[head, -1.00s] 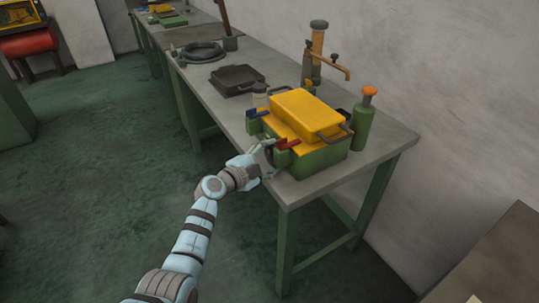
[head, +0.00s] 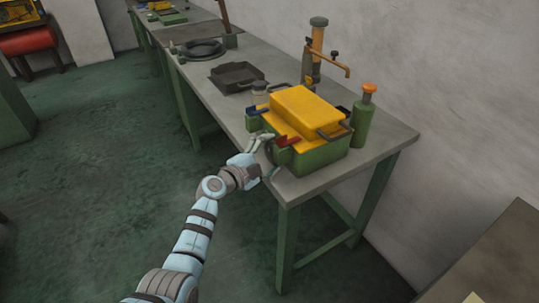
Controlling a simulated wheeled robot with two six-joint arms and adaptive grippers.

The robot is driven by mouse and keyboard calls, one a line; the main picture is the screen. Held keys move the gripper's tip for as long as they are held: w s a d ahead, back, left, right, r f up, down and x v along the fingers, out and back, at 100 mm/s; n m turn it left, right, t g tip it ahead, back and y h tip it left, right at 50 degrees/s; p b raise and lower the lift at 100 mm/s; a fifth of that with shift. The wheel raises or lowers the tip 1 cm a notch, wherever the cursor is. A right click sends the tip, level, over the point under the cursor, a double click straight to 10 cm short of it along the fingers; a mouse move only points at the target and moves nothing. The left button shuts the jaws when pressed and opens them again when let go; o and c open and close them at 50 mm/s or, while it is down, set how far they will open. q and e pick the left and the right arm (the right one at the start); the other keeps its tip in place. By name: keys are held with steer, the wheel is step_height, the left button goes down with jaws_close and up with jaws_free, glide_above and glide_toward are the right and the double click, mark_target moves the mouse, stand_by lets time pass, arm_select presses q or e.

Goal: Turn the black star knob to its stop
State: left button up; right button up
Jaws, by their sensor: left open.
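A green box (head: 322,161) with a yellow top (head: 303,109) stands near the front corner of the workbench. A dark rounded part (head: 284,156) shows on its near left face, below a red lever. It may be the black star knob, but it is small and partly hidden by my gripper, so its star shape and turn angle cannot be made out. My left gripper (head: 261,144) is open at this face, its pale fingers just left of the dark part. Contact cannot be told. My right gripper is not in view.
A green bottle with an orange cap (head: 363,118) stands right of the box. A dark tray (head: 237,77) lies behind on the workbench (head: 370,158).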

arm_select(q)
steer(key=v, duration=0.8)
